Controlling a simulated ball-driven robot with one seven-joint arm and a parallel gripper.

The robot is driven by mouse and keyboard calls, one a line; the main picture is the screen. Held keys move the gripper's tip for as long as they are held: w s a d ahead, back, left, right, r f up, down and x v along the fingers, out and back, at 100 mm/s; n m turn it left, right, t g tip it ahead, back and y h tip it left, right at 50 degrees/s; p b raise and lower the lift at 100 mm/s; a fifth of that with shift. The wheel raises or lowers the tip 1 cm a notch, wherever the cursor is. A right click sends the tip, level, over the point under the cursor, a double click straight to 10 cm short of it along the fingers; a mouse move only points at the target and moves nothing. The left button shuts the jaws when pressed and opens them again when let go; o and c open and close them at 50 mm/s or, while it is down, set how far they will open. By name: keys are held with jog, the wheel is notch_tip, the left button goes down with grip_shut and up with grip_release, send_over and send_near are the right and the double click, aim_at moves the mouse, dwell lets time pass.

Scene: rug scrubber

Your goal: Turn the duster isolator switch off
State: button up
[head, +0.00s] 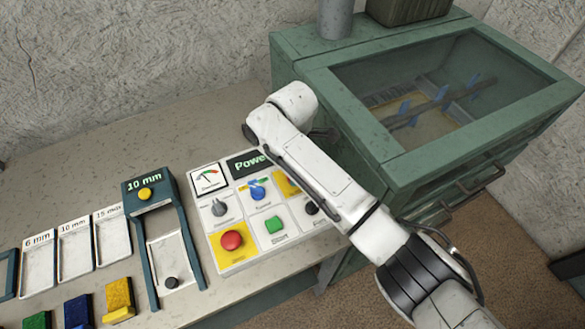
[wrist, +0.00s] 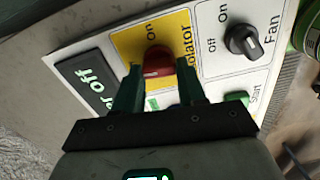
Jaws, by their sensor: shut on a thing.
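The isolator switch is a red knob (wrist: 157,62) on a yellow plate (wrist: 124,44) marked On and "olator" in the wrist view. My gripper (wrist: 160,80) has its two dark green fingers on either side of the knob and is shut on it. The fingers hide part of the knob and the lower plate, so I cannot tell which mark it points to. In the head view my arm covers the knob and gripper; only a corner of the yellow plate (head: 286,186) shows. A dark display (wrist: 88,85) beside the plate ends in "r off".
A black Fan knob (wrist: 243,40) and a green Start button (wrist: 237,98) sit close by. The panel also has a red button (head: 232,240), a blue knob (head: 257,192) and a grey knob (head: 219,208). A green glass-topped machine (head: 400,175) stands at the right.

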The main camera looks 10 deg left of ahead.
jog(key=shift+n, duration=0.5)
dwell(0.3)
jog(key=o, duration=1.1)
jog(key=shift+c, duration=0.2)
notch_tip(320, 180, up, 11)
jog(key=b, duration=0.1)
jog(key=shift+f, duration=0.15)
